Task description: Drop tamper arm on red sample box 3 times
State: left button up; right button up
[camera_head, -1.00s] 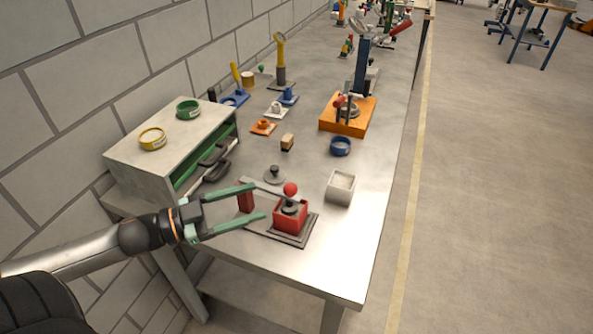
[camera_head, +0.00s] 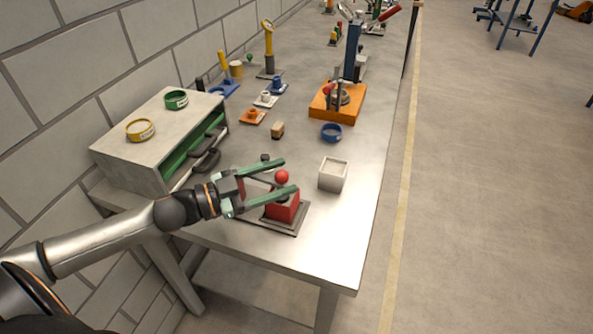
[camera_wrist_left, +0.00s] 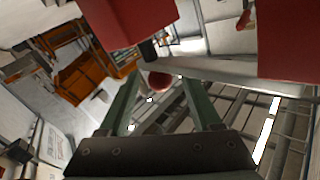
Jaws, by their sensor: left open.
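The red sample box (camera_head: 288,210) stands on a dark base plate near the table's front edge. Above it is the red ball knob (camera_head: 282,177) of the tamper arm; the rest of the arm is mostly hidden behind my gripper. My left gripper (camera_head: 289,176) is open, with one green finger on the far side of the knob and one on the near side. In the left wrist view the red knob (camera_wrist_left: 160,80) shows between the open finger tips; I cannot tell whether they touch it. My right gripper is not in view.
A pale square container (camera_head: 333,174) stands just right of the box. A blue ring (camera_head: 331,132) and a small wooden block (camera_head: 277,130) lie beyond. A grey cabinet (camera_head: 150,150) stands left, near my arm. The table's right front is clear.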

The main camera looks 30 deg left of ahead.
pick_arm(q)
jog(key=shift+x, duration=2.1)
grip_shut()
jog(key=shift+s, duration=0.1)
